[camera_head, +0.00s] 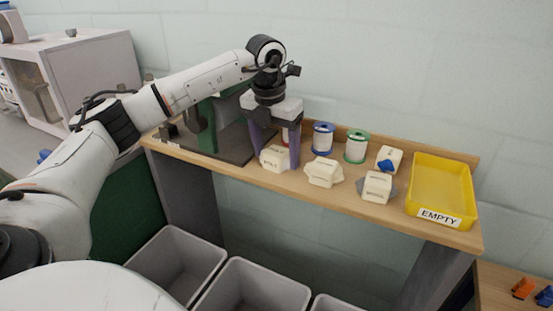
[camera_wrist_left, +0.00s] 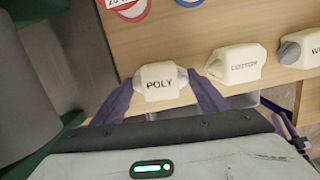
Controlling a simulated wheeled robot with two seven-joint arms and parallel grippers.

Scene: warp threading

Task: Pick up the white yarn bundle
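My left gripper (camera_head: 277,157) is over the shelf with its two purple fingers apart. They stand on either side of a pale bundle with a cream label reading POLY (camera_head: 274,159). In the left wrist view the POLY bundle (camera_wrist_left: 160,82) lies between the fingertips, close to its pale greyish ends; I cannot tell whether they touch. It appears to rest on the shelf. To its right is a bundle labelled COTTON (camera_wrist_left: 236,64) with whitish ends, and beyond it a grey-ended one (camera_wrist_left: 291,50).
Behind the bundles stand a blue-rimmed spool (camera_head: 323,139) and a green-rimmed spool (camera_head: 356,147). A blue-ended bundle (camera_head: 390,158) lies near a yellow tray (camera_head: 465,185) marked EMPTY. Grey bins (camera_head: 243,285) stand below the wooden shelf (camera_head: 335,195).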

